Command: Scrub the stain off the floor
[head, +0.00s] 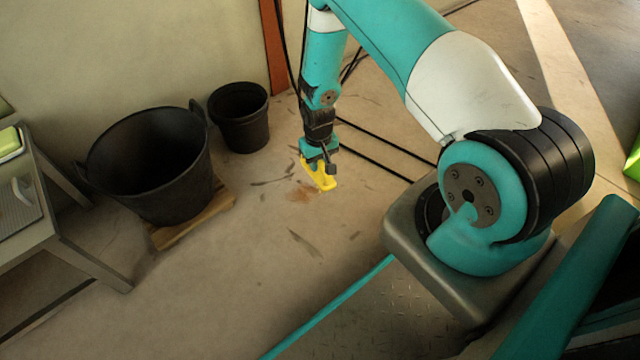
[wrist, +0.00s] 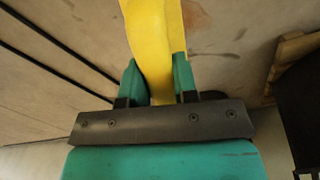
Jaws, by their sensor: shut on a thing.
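My gripper (head: 320,158) reaches down low over the floor in the head view. It is shut on a yellow tool (head: 320,179), seemingly the scrubber. In the wrist view the yellow tool (wrist: 158,45) runs between the two teal fingers (wrist: 158,82) and out of the top of the picture. A reddish-brown stain (head: 301,194) lies on the floor just left of the yellow tool's lower end. It also shows in the wrist view (wrist: 196,15), right of the tool. I cannot tell whether the tool touches the floor.
A large black tub (head: 150,165) stands on a wooden pallet (head: 205,217) at the left, with a smaller black bucket (head: 240,118) behind it. A grey table (head: 75,262) is at the left edge. Dark cables (head: 375,160) cross the floor behind my gripper. The floor in front is clear.

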